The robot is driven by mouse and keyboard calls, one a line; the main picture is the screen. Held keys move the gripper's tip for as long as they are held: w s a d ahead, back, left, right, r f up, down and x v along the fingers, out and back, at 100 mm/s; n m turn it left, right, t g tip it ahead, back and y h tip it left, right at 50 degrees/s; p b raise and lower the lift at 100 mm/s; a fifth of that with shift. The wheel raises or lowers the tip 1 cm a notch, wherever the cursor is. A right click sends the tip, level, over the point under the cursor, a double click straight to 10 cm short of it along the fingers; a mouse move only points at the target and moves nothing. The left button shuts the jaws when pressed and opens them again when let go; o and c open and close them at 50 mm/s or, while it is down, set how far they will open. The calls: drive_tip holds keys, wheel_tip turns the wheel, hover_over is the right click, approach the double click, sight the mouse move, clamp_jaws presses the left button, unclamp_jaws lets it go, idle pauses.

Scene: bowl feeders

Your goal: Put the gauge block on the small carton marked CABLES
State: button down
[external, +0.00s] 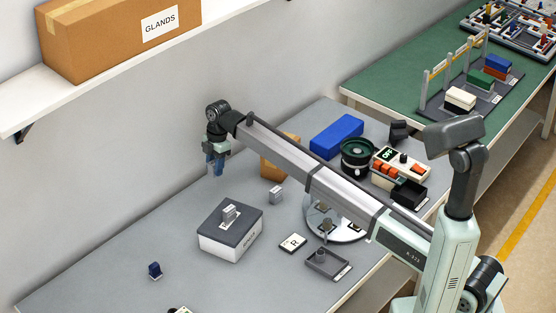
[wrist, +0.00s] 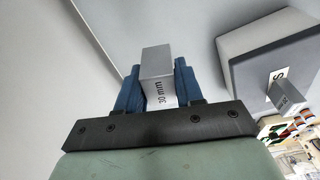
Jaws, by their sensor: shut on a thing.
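My gripper (external: 214,166) is raised above the back left of the grey bench. In the wrist view its blue fingers (wrist: 158,88) are shut on a grey gauge block (wrist: 158,62) marked "30 mm". In the external view the held block cannot be made out clearly. A small brown carton (external: 270,167) stands near the wall, right of my gripper and partly hidden behind my arm. Its marking does not show, so I cannot tell whether it reads CABLES.
A white box with a dark lid (external: 248,217) stands below my gripper, with a grey block (external: 229,213) on it. Another grey block (external: 276,196) sits on the bench. The GLANDS carton (external: 120,38) is on the shelf (external: 60,96). A blue box (external: 336,135) stands farther back.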

drive_tip(key=w+d+r+m, duration=0.2)
drive_tip(key=w+d+r, duration=0.4)
drive_tip(key=w+d, duration=0.55)
wheel_tip(320, 180, up, 5)
drive_tip(key=m, duration=0.3)
hover_over(281, 135)
drive_tip(key=s+a, duration=0.2)
drive_tip(key=s, duration=0.3)
drive_tip(key=d+m+t, duration=0.2)
drive_tip(key=m, duration=1)
drive_tip(key=shift+s+a+f, duration=0.15)
drive_tip(key=shift+f, duration=2.4)
drive_tip(key=shift+s+a+f, duration=0.1)
drive_tip(key=shift+f, duration=2.45)
drive_tip(key=shift+f, duration=0.15)
drive_tip(key=c, duration=0.7)
unclamp_jaws()
drive_tip(key=r, duration=0.4)
drive_tip(key=s+d+r, duration=0.1)
drive_tip(key=r, duration=0.7)
drive_tip(key=shift+s+d+r, duration=0.1)
drive_tip(key=shift+s+d, duration=0.05)
